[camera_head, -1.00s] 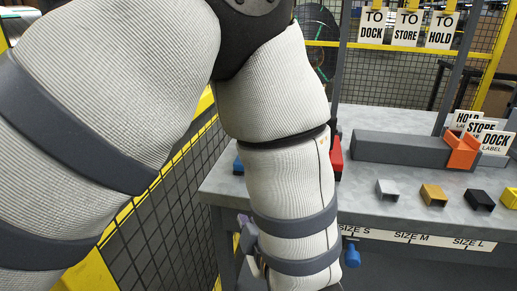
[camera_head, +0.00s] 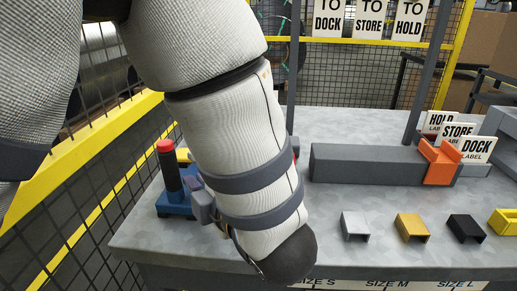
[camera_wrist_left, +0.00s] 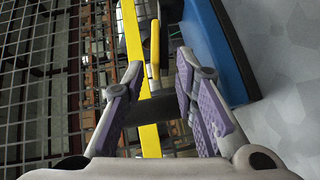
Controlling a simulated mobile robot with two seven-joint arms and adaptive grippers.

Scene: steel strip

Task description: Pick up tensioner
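A blue-based tool (camera_head: 172,200) with an upright black handle and a red top stands at the left end of the grey bench; it looks like the tensioner. My left forearm hides part of it. My left gripper (camera_head: 201,198) is mostly hidden, with a grey part showing beside the tool. In the left wrist view my left gripper (camera_wrist_left: 160,72) is open, with purple pads and nothing held. A blue block (camera_wrist_left: 215,50), seemingly the tool's base, lies right of its fingers. A thin yellow handle-like part (camera_wrist_left: 155,45) shows beyond the fingertips. My right gripper is out of view.
A long grey block (camera_head: 365,164) with an orange clip (camera_head: 440,163) lies on the bench (camera_head: 330,255). Small grey, gold, black and yellow clips sit along the front. Label cards stand at the right. A yellow-framed mesh fence (camera_head: 80,150) borders the left side.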

